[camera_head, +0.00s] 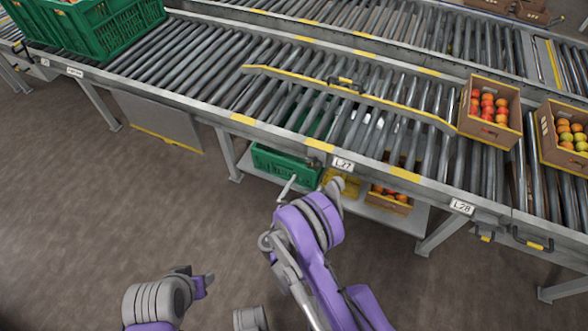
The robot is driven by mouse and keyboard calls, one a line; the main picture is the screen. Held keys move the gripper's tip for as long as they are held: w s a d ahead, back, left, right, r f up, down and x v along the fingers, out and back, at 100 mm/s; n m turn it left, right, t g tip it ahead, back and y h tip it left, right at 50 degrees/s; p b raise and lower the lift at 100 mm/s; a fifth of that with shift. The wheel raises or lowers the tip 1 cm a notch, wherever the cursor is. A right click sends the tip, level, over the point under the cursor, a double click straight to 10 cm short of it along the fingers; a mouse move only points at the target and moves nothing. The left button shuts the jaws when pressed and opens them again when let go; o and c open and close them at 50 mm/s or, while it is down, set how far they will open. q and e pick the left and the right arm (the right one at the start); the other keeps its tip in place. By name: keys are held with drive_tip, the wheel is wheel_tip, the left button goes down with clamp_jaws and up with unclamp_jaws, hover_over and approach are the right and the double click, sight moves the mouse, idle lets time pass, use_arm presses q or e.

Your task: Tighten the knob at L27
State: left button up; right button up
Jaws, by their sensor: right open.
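The L27 label (343,164) is a white plate on the front rail of the roller conveyor. A small dark fitting (316,161) sits just left of it under the rail; I cannot tell for sure that it is the knob. My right gripper (311,187) is open, just below the rail and the label, with its fingers spread and nothing seen between them. It appears apart from the fitting. My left gripper (204,282) is low over the floor at the lower left, away from the conveyor; its jaws are not clear.
A yellow-edged guide bar (390,102) lies slanted over the rollers. Cartons of tomatoes (489,112) stand at the right, and green crates (105,32) at the upper left. Below the conveyor, a shelf holds a green crate (280,168) and a tomato carton (390,203). The L28 label (461,207) is further right.

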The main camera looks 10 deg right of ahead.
sight(312, 165)
drive_tip(key=shift+n+t, duration=0.3)
drive_tip(key=shift+n, duration=0.3)
drive_tip(key=p+x, duration=0.1)
drive_tip(key=x, duration=0.2)
drive_tip(key=f+p+x, duration=0.1)
drive_tip(key=p+x, duration=0.1)
drive_tip(key=x, duration=0.1)
drive_tip(key=a+p+x, duration=0.1)
drive_tip(key=x, duration=0.2)
drive_tip(key=shift+w+d+f+p, duration=0.2)
drive_tip(key=shift+w+p, duration=0.1)
drive_tip(key=shift+w, duration=0.35)
drive_tip(key=c, duration=1.3)
drive_tip(key=shift+c, duration=0.2)
